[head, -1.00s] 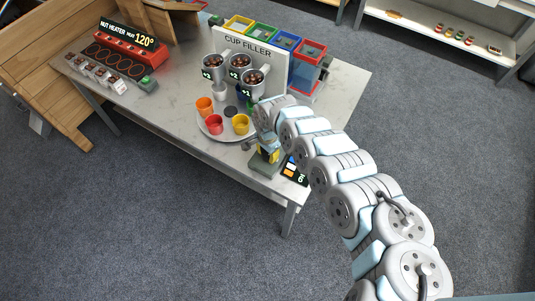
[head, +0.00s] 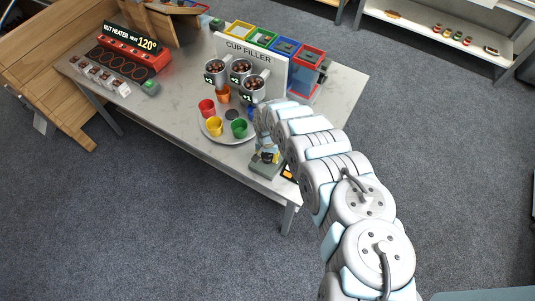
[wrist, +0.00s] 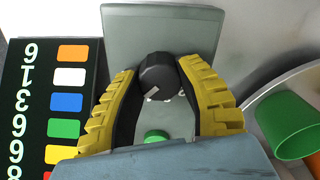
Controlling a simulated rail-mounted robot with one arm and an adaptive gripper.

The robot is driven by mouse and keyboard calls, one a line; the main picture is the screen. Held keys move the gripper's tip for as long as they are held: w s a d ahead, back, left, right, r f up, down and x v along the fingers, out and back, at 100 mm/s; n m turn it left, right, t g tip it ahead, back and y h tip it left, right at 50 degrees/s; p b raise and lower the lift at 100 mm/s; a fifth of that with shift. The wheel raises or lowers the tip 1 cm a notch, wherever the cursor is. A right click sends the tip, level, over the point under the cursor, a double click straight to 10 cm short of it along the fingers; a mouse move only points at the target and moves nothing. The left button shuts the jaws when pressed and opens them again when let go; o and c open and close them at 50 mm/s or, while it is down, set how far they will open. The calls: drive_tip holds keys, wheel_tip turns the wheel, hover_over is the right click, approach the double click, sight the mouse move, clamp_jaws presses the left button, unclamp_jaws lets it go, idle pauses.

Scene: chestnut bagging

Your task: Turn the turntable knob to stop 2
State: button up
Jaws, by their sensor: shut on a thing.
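The dark knob (wrist: 152,72) stands on a grey base block in the wrist view, with a small white mark on its lower side. My gripper (wrist: 158,85) is shut on the knob, one yellow ridged finger on each side. In the head view my gripper (head: 268,156) is at the base block by the table's front edge, and the knob is hard to make out there. The round white turntable (head: 227,143) is just left of my gripper. It carries a red cup (head: 207,107) at left, a yellow cup (head: 214,127) front left, a green cup (head: 239,129) front right and an orange cup (head: 223,93) at back.
A green button (wrist: 156,135) is on the base block. A panel of coloured squares (wrist: 50,110) stands beside it. The cup filler (head: 252,63) with chestnut-filled hoppers stands behind the turntable. The nut heater (head: 131,57) is at the far left. Table between them is mostly clear.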

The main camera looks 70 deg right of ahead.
drive_tip(key=n, duration=0.3)
drive_tip(key=shift+n+p, duration=0.35)
drive_tip(key=shift+n, duration=0.05)
drive_tip(key=n, duration=0.4)
drive_tip(key=shift+n, duration=0.3)
drive_tip(key=n, duration=0.8)
drive_tip(key=shift+n, duration=0.6)
drive_tip(key=o, duration=1.2)
drive_tip(key=shift+o, duration=0.2)
drive_tip(key=shift+r, duration=0.1)
